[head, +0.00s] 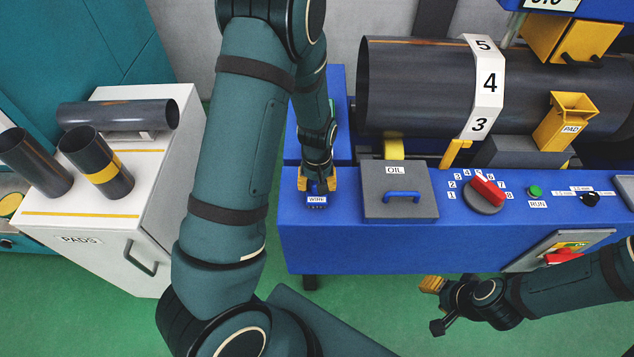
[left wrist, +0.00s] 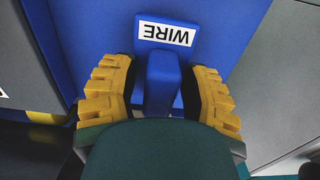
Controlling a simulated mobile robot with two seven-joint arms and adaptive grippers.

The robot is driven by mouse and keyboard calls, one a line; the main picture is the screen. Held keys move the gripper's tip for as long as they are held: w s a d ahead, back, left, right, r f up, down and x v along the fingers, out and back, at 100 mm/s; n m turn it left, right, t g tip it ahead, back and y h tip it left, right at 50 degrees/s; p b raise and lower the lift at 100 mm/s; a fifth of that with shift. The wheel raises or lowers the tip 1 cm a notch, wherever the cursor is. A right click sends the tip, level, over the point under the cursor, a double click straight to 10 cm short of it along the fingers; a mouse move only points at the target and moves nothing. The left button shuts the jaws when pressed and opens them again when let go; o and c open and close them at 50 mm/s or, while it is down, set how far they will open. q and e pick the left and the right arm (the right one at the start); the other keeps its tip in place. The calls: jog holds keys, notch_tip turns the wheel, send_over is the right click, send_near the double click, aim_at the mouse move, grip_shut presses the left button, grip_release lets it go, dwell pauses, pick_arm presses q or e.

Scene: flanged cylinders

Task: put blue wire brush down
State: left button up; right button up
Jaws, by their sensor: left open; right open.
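The blue wire brush (head: 317,205), with a white WIRE label, rests on the left part of the blue machine top (head: 350,238). In the left wrist view its blue grip (left wrist: 163,80) stands between the yellow fingers, with the label beyond it. My left gripper (head: 317,185) is open around the brush, and dark gaps show between fingers and grip in the left wrist view. The brush's underside is hidden. My right gripper (head: 436,305) is open and empty in front of the machine, at the lower right.
A grey OIL lid (head: 400,192) with a blue handle lies just right of the brush. A large dark pipe (head: 420,85) with a numbered white band is behind. A red-handled selector (head: 485,194) sits further right. A white PADS cabinet (head: 150,215) holding dark cylinders stands left.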

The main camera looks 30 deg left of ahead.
pick_arm(q)
jog(key=shift+r, duration=0.3)
notch_tip(320, 180, up, 11)
jog(key=shift+r+p, duration=0.2)
jog(key=shift+p, duration=0.95)
jog(key=s+d+f+m, duration=0.1)
jog(key=d+f, duration=0.1)
jog(key=f, duration=0.1)
jog(key=s+d+f+m+h, duration=0.1)
jog(key=d+f, duration=0.2)
jog(key=s+d+f, duration=0.1)
jog(key=d+f, duration=0.2)
jog(key=f, duration=0.1)
jog(key=shift+s+m+t+h, duration=0.15)
jog(key=shift+m+t+h, duration=0.15)
jog(key=shift+m+t, duration=0.1)
jog(key=s+d+f+h, duration=0.1)
jog(key=s+d+f, duration=0.1)
jog(key=d, duration=0.2)
jog(key=s+d+f+m+t+h, duration=0.1)
jog(key=s+d+f, duration=0.1)
jog(key=d, duration=0.3)
jog(key=shift+s+f+m, duration=0.3)
jog(key=shift+s+f, duration=0.1)
jog(key=shift+s, duration=0.15)
